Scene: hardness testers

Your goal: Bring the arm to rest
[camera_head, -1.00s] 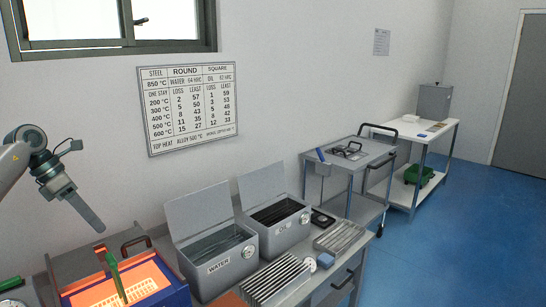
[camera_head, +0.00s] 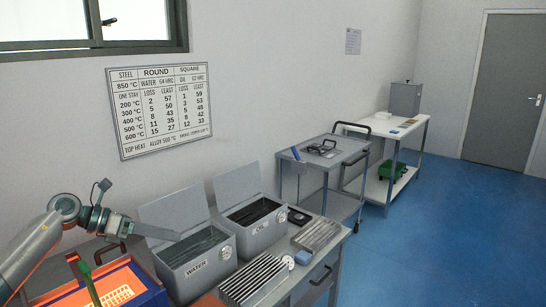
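My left arm comes in from the left edge, and my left gripper (camera_head: 158,232) points right, above the glowing orange furnace box and in front of the open lid of the water tank (camera_head: 196,262). Its fingers show as one narrow grey shape from the side, so I cannot tell whether they are open or shut. No held object shows at the tip. My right gripper is not in view.
The oil tank (camera_head: 256,226) stands right of the water tank, lid raised. The orange-lit furnace (camera_head: 112,290) with a green handle is below my arm. A ribbed rack (camera_head: 254,280) lies in front. A cart (camera_head: 326,160) and white table (camera_head: 384,132) stand further back; blue floor is clear at right.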

